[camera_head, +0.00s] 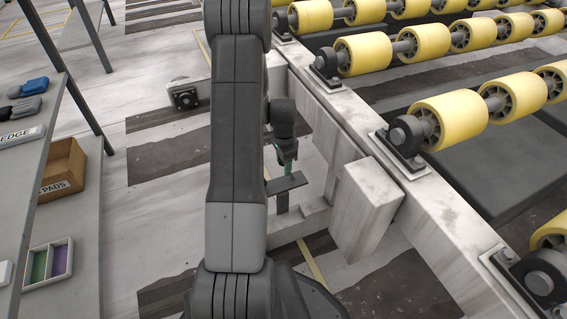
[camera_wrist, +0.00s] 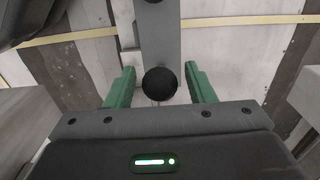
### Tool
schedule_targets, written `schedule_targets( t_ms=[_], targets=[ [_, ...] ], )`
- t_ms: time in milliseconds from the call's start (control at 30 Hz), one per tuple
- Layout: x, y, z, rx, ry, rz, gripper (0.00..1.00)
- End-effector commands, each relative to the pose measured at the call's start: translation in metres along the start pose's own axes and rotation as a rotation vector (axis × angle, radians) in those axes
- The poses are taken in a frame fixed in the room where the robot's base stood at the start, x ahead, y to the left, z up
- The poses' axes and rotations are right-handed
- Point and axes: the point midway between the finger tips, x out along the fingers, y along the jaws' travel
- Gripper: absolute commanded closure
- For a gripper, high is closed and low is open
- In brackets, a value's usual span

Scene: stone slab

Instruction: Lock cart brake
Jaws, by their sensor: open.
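In the wrist view a round black knob (camera_wrist: 160,84) sits on a flat grey bar (camera_wrist: 160,42), which runs up to the top edge. My gripper (camera_wrist: 160,85) is open, with one green finger on each side of the knob and a gap on both sides. In the head view my gripper (camera_head: 287,163) is low beside the roller frame, just above a flat grey plate (camera_head: 288,184) on a short post. The knob cannot be made out there. I cannot tell from these views how far the brake is set.
The pale frame (camera_head: 450,230) with yellow rollers (camera_head: 450,120) stands on the right, with a pale block (camera_head: 366,210) close to my gripper. A caster wheel (camera_head: 183,97) is on the floor behind. Shelves with a cardboard box (camera_head: 64,168) and a two-part tray (camera_head: 48,263) stand at left.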

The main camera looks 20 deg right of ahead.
Motion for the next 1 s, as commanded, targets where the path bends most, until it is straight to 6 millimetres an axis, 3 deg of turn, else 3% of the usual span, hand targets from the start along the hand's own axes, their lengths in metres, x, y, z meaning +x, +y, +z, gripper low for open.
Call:
schedule_targets(
  t_ms=[167,400,600,800,1000],
  targets=[
    [-0.027,-0.001,0.0,0.0,0.001,-0.003,0.51],
    [-0.084,-0.001,0.0,0.0,0.002,-0.004,0.51],
    [-0.119,-0.001,0.0,-0.001,0.001,-0.002,0.51],
    [-0.135,0.0,0.001,-0.001,0.0,0.0,0.51],
    [-0.136,0.0,0.001,-0.001,-0.001,0.001,0.51]
  ],
)
